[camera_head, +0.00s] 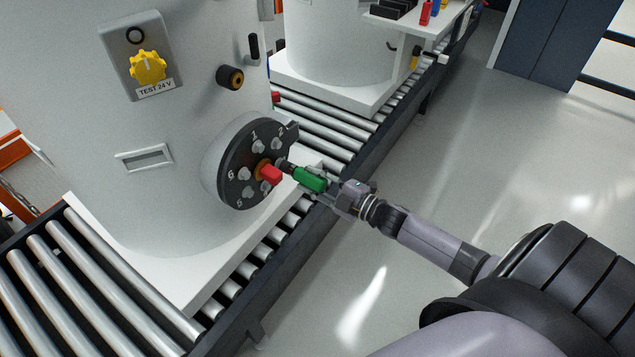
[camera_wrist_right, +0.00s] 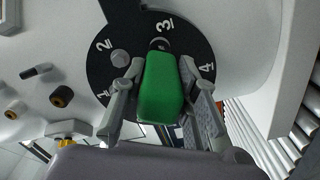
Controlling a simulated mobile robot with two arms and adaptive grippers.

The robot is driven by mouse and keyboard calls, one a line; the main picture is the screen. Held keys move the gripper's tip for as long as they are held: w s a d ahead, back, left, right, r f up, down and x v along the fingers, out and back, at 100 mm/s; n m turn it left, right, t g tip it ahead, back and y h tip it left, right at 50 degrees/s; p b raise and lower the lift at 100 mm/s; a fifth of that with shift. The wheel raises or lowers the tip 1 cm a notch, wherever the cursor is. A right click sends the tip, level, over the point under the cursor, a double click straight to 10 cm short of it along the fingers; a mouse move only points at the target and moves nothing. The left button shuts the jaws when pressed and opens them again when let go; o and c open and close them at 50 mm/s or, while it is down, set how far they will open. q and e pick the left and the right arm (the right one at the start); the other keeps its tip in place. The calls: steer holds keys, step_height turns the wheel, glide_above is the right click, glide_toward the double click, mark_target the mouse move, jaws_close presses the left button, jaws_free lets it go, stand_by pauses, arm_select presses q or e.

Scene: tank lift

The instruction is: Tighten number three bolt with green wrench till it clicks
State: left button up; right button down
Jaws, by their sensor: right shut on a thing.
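The green wrench (camera_head: 309,180) is held in my right gripper (camera_head: 322,184), which is shut on it. Its dark tip reaches the black numbered bolt disc (camera_head: 239,190) on the white tank (camera_head: 180,120). In the right wrist view the green handle (camera_wrist_right: 161,88) lies between the fingers of the right gripper (camera_wrist_right: 162,95), and points at the bolt position beside the number 3 (camera_wrist_right: 164,25). The number three bolt is mostly hidden behind the wrench, so I cannot tell how fully the tip sits on it. My left gripper is not in view.
The tank stands on a white base (camera_head: 190,296) on a roller conveyor (camera_head: 110,285). A yellow knob (camera_head: 148,66) labelled TEST 24 V and a black-and-brass fitting (camera_head: 231,77) are on the tank. A second tank (camera_head: 335,40) stands behind. The floor at right is clear.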

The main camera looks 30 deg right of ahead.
steer(key=shift+w+a, duration=0.2)
steer(key=shift+w, duration=0.4)
steer(key=shift+r+m+p, duration=0.2)
steer(key=shift+m+p, duration=0.15)
steer(key=shift+m, duration=0.15)
steer(key=shift+r+m+p, duration=0.15)
steer(key=shift+m+p, duration=0.45)
steer(key=shift+m, duration=0.5)
steer(key=m+p, duration=0.1)
steer(key=m, duration=0.5)
steer(key=shift+a+p, duration=0.1)
steer(key=shift+p, duration=0.2)
steer(key=m, duration=0.5)
steer(key=shift+f, duration=0.25)
steer(key=m, duration=0.4)
steer(key=shift+a, duration=0.1)
steer(key=m, duration=0.3)
steer(key=shift+m, duration=0.4)
